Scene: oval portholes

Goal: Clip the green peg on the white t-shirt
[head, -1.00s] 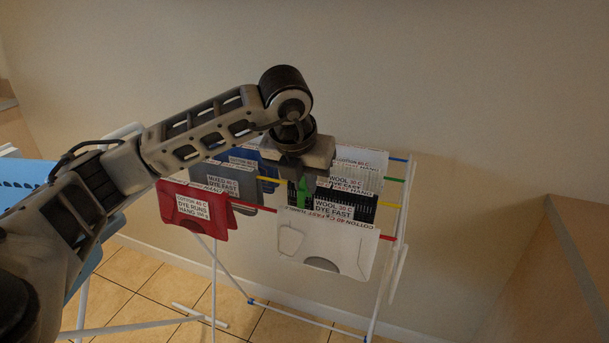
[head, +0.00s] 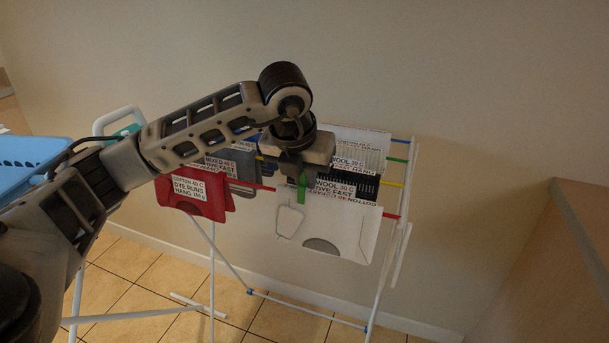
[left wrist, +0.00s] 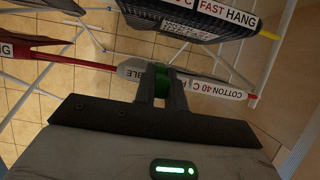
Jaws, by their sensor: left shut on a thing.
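The white t-shirt (head: 345,229) hangs folded over the red line at the front right of the drying rack, its printed top edge partly hidden by my gripper. My left gripper (head: 297,175) is above the left part of that edge, pointing down. It is shut on the green peg (head: 302,188), which shows below the jaws in front of the shirt's upper part. In the left wrist view the green peg (left wrist: 163,82) is between the fingers, over the shirt's top edge (left wrist: 212,87). I cannot tell whether it grips the cloth. My right gripper is not in view.
A red garment (head: 196,195) hangs left of the shirt on the same line. Grey, black and white garments hang on lines behind, close to my gripper. A blue basket (head: 32,155) is at the left, and a wooden counter (head: 575,215) at the right. Tiled floor lies below.

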